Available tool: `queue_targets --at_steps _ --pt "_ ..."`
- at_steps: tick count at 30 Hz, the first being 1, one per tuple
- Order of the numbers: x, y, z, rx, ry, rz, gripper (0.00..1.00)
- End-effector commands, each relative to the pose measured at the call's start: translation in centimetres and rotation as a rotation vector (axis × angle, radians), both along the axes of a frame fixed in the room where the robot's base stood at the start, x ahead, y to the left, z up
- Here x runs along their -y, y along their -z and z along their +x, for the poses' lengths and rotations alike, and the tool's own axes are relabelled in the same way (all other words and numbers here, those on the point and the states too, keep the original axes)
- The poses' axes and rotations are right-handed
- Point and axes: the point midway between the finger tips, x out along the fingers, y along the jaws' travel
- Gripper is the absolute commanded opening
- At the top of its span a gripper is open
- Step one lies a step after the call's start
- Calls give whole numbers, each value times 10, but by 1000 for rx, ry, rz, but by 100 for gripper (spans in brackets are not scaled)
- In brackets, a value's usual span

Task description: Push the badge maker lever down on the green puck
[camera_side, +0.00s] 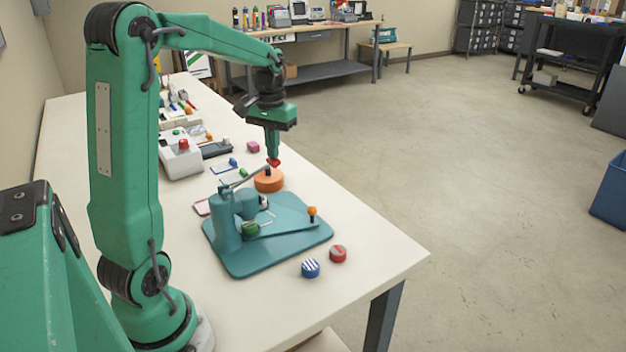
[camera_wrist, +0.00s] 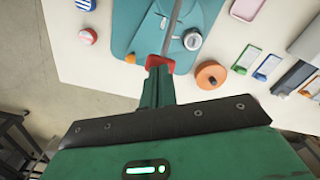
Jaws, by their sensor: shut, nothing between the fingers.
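The teal badge maker (camera_side: 285,247) stands on the white table, and its base also shows in the wrist view (camera_wrist: 128,25). Its grey lever (camera_side: 247,178) slopes up from the post to a red grip (camera_side: 273,162); the wrist view shows the lever (camera_wrist: 173,28) and the red grip (camera_wrist: 150,60). The green puck (camera_side: 250,228) sits low beside the post, under the press; I cannot pick it out in the wrist view. My gripper (camera_side: 272,154) is shut and empty, pointing down with its tips right at the top of the red grip. Contact is hard to tell.
An orange-knobbed arm (camera_side: 312,211) lies low over the base. A striped blue puck (camera_side: 310,268) and a red puck (camera_side: 338,253) lie near the front edge. An orange round piece (camera_side: 268,181) stands behind the base. A grey-white box (camera_side: 182,158) and small parts lie farther back.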

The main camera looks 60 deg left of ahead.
Motion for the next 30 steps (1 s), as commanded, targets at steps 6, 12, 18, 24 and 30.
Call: queue_targets --at_steps 6,12,18,24,30 --pt "0 9 0 -3 0 -1 0" --pt "0 16 0 -3 0 -1 0" --pt "0 22 -1 -3 0 -1 0" --pt "0 30 0 -3 0 -1 0" --pt "0 37 0 -3 0 -1 0"
